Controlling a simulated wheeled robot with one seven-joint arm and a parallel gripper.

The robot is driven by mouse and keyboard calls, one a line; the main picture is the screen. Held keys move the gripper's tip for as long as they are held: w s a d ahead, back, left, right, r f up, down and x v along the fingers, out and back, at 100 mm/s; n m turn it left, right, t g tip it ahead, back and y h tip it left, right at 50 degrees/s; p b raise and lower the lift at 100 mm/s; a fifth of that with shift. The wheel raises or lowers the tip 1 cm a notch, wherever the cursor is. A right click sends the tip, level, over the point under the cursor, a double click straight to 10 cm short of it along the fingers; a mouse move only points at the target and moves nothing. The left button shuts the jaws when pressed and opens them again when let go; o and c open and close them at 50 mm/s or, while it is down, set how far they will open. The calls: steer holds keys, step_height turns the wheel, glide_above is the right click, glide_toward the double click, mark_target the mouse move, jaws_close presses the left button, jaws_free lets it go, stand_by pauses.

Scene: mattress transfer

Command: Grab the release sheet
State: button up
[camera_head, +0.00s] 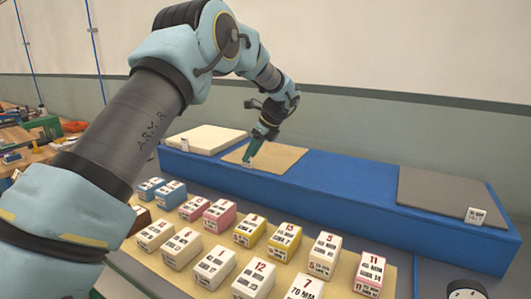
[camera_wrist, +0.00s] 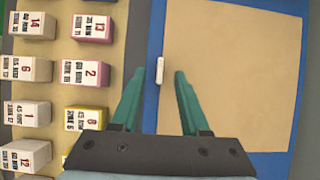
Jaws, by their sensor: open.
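A flat tan sheet (camera_head: 281,157), which looks like the release sheet, lies on the middle-left of the long blue platform (camera_head: 330,180). It also fills much of the right side of the wrist view (camera_wrist: 232,70). A small white tag (camera_wrist: 160,71) stands at the sheet's near edge. My gripper (camera_head: 248,159) is over that near edge, pointing down. In the wrist view my gripper (camera_wrist: 159,73) is open, with its two green fingers apart on either side of the tag in the picture. Nothing is held. Whether the fingertips touch the platform cannot be told.
A cream slab (camera_head: 205,138) lies left of the sheet on the platform. A dark grey sheet (camera_head: 450,190) with a white tag (camera_head: 476,216) lies at the right end. Rows of numbered boxes (camera_head: 254,279) stand on a tan board in front. Bare blue platform separates the sheets.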

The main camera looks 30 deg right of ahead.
steer(key=shift+x, duration=1.05)
jaws_close()
